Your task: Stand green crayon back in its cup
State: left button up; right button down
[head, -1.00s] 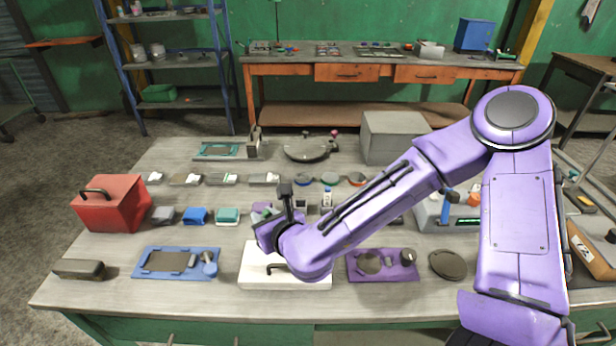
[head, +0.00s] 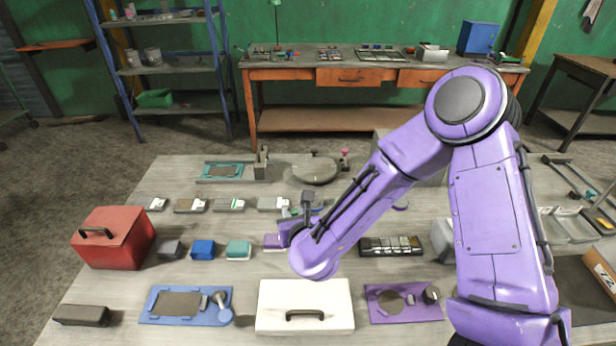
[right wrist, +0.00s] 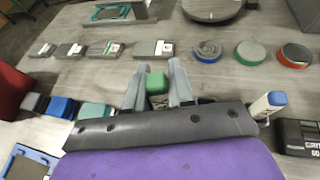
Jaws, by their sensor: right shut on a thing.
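My right gripper (head: 307,203) is above the middle of the bench, by the row of small flat boxes. In the right wrist view its fingers (right wrist: 158,88) are shut on a green-topped, block-like piece (right wrist: 156,83), which I take for the green crayon. Its lower part is mostly hidden by the gripper. A grey upright holder (head: 262,163) stands at the right end of a teal-inset tray (head: 222,171) at the back of the bench. I cannot tell whether it is the crayon's cup. My left gripper is not in view.
A red box (head: 113,240) stands at the left. A white case (head: 305,317), a blue board (head: 160,318) and a purple board (head: 378,312) lie along the front. A round grey dish (head: 315,170) is at the back. Blue, green and red-orange discs (right wrist: 295,55) lie right of the fingers.

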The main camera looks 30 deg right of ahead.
pick_arm(q)
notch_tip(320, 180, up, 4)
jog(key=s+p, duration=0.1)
jog(key=p, duration=0.1)
pick_arm(e)
jog(key=s+d+r+m+g+h, duration=0.1)
jog(key=d+r+m+h, duration=0.25)
jog(key=d, duration=0.25)
jog(key=shift+n, duration=0.25)
jog(key=f+b, duration=0.5)
jog(key=f, duration=0.2)
jog(key=shift+w+d+b, duration=0.15)
jog(key=shift+w+b, duration=0.2)
jog(key=shift+b, duration=0.05)
jog(key=shift+f+b, duration=1.1)
jog(key=shift+b, duration=0.05)
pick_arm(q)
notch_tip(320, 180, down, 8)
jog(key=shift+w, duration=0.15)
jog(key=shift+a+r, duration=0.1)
pick_arm(e)
jog(key=c, duration=0.9)
grip_release()
jog(key=shift+s, duration=0.1)
